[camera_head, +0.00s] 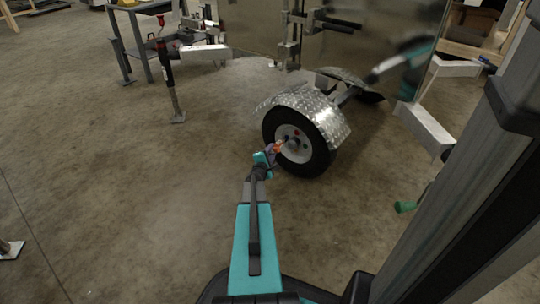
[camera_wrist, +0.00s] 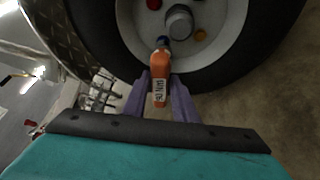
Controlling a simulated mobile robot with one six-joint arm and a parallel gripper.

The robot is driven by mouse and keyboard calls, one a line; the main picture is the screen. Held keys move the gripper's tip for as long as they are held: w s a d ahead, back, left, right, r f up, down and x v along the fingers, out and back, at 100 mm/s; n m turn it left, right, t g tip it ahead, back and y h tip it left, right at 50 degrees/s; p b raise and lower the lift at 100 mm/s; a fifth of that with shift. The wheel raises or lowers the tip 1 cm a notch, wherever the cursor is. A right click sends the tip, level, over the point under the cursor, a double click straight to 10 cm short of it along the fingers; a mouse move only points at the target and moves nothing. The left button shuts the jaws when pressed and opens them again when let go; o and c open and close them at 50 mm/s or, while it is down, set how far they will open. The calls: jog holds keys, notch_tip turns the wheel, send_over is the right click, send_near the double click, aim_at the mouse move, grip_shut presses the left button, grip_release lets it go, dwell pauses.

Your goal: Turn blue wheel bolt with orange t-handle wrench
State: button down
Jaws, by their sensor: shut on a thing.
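My gripper (camera_wrist: 160,92) is shut on the orange t-handle wrench (camera_wrist: 160,68), with its purple fingers on either side of the handle. In the head view my gripper (camera_head: 270,153) is at the wheel's left side, and the orange wrench (camera_head: 279,147) shows at its tip. The wrench points at the wheel hub. Its far end meets or overlaps the blue wheel bolt (camera_wrist: 163,42); I cannot tell whether it is seated. A red bolt (camera_wrist: 154,4) and a yellow-orange bolt (camera_wrist: 201,34) sit around the grey hub cap (camera_wrist: 179,22) on the white rim.
The black tyre (camera_head: 318,160) stands under a diamond-plate fender (camera_head: 310,107) on the aluminium trailer (camera_head: 345,50). A jack stand (camera_head: 169,85) is at the back left. A green-handled thing (camera_head: 404,206) shows at the right.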

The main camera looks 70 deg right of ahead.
jog(key=shift+s+d+b, duration=0.25)
jog(key=shift+d+b, duration=0.45)
jog(key=shift+d, duration=0.25)
jog(key=b, duration=0.4)
jog(key=shift+f+m, duration=0.2)
jog(key=shift+m, duration=0.2)
